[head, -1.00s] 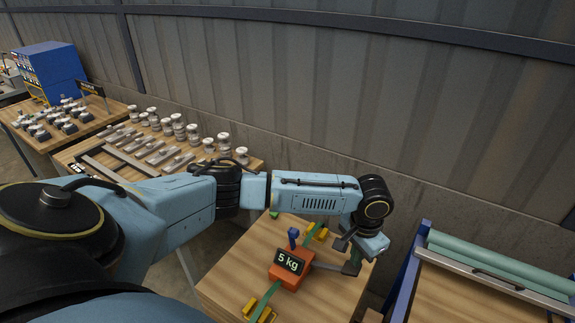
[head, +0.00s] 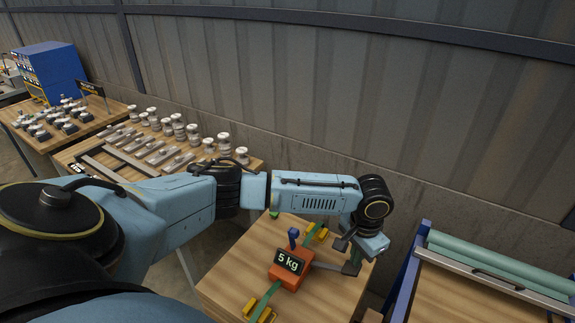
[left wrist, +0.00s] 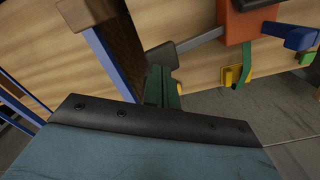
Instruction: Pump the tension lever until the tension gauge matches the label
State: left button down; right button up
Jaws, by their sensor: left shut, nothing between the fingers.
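An orange tension unit (head: 287,277) sits on the wooden table with a black "5 kg" label (head: 289,262) on it. A grey lever (head: 326,267) runs out from its right side to a dark end block (head: 350,269). In the left wrist view the lever (left wrist: 199,45) ends in a brownish block (left wrist: 161,56). My left gripper (head: 356,256) is shut and empty at this block; its green fingertips (left wrist: 162,80) are close to it. I cannot tell whether they touch. A blue knob (head: 293,236) stands behind the label. I cannot make out a gauge reading. My right gripper is not in view.
A green strap (head: 265,297) crosses the table between yellow brackets (head: 258,312). Blue rails and a tray with green rolls (head: 500,262) stand close on the right. Insulator stacks (head: 178,127) stand on the table at left. A corrugated wall runs behind.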

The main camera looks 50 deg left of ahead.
aim_at(353, 268)
pick_arm(q)
jog(key=shift+f+b, duration=1.25)
jog(key=shift+f, duration=1.8)
notch_tip(353, 268, up, 6)
jog(key=p, duration=0.6)
jog(key=shift+r+p, duration=0.1)
jog(key=shift+p, duration=0.25)
